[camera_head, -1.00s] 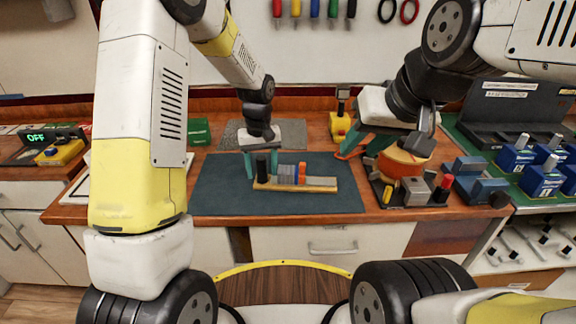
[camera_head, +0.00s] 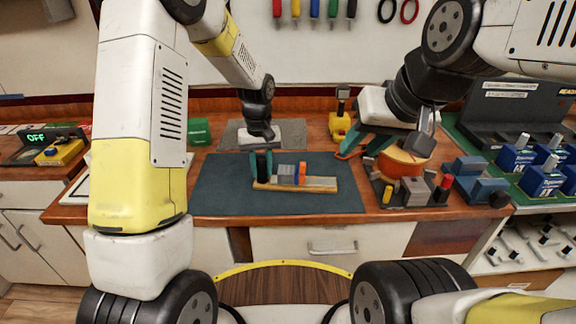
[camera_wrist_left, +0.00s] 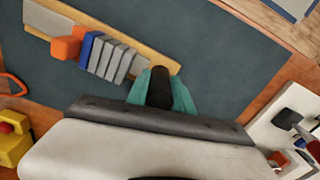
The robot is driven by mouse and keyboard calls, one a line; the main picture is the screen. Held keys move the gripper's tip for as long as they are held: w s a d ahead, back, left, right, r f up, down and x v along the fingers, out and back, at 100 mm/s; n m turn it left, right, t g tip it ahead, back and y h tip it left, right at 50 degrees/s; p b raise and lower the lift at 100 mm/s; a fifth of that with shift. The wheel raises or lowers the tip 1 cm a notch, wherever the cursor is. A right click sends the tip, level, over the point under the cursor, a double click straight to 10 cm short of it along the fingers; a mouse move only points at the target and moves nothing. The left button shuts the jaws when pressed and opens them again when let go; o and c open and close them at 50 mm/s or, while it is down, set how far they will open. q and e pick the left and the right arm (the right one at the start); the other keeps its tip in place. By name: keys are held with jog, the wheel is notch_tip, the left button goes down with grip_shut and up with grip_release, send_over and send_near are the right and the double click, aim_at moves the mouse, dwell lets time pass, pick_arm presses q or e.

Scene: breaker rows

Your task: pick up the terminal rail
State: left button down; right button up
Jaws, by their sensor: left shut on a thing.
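The terminal rail (camera_head: 322,189) is a long tan strip on the dark blue-grey mat (camera_head: 215,190). It carries several grey blocks, a blue block and an orange block (camera_head: 302,173), with a flat grey stretch at its right end. A black upright post (camera_wrist_left: 160,88) stands at its left end. My left gripper (camera_head: 261,165) is shut on this post, its teal fingers on either side. The rail (camera_wrist_left: 128,43) appears to lie on the mat. My right gripper (camera_head: 362,148) is open and looks empty, at the mat's back right corner.
An orange round object (camera_head: 402,161) and a stand with small blocks and knobs (camera_head: 412,190) are right of the mat. A yellow device (camera_head: 340,127) stands behind it. Blue blocks (camera_head: 545,179) fill the far right. The mat's front and left are clear.

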aim_at(262, 160)
pick_arm(q)
jog(key=shift+r, duration=0.15)
dwell(0.8)
jog(key=shift+w+r, duration=0.1)
jog(key=shift+r, duration=0.45)
jog(key=shift+s+d+r, duration=0.1)
jog(key=shift+s+r, duration=0.2)
jog(key=shift+r, duration=0.3)
jog(key=shift+s+r, duration=0.25)
jog(key=shift+r, duration=0.35)
jog(key=s+d+r, duration=0.1)
jog(key=s, duration=1.4)
jog(key=shift+d+r, duration=0.15)
jog(key=shift+d, duration=0.1)
jog(key=shift+w, duration=0.1)
jog(key=shift+w+a+f, duration=0.3)
jog(key=shift+w+f, duration=0.5)
jog(key=shift+w, duration=1.85)
jog(key=shift+w+a+f, duration=0.25)
jog(key=shift+w+f, duration=0.5)
jog(key=shift+w, duration=1.85)
jog(key=shift+w+a+f, duration=0.3)
jog(key=shift+w+f, duration=0.5)
jog(key=shift+w, duration=1.85)
jog(key=shift+f, duration=0.15)
